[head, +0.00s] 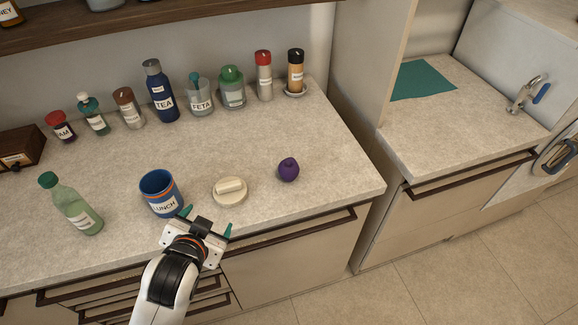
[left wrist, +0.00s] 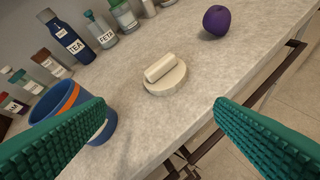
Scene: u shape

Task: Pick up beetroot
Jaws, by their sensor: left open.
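The beetroot (head: 288,169) is a small round purple thing on the counter, right of a cream lid. It also shows in the left wrist view (left wrist: 216,20), near the top. My left gripper (head: 207,223) is open and empty, with its green fingers spread near the counter's front edge. It is below and left of the beetroot, apart from it. The green fingers also show in the left wrist view (left wrist: 160,118), one on each side, with nothing between them. My right gripper is in neither view.
The cream lid (head: 230,191) lies between the beetroot and a blue lunch canister (head: 160,193). A green bottle (head: 71,204) stands at left. Several jars and a tea bottle (head: 160,92) line the back. The counter (head: 330,185) right of the beetroot is clear.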

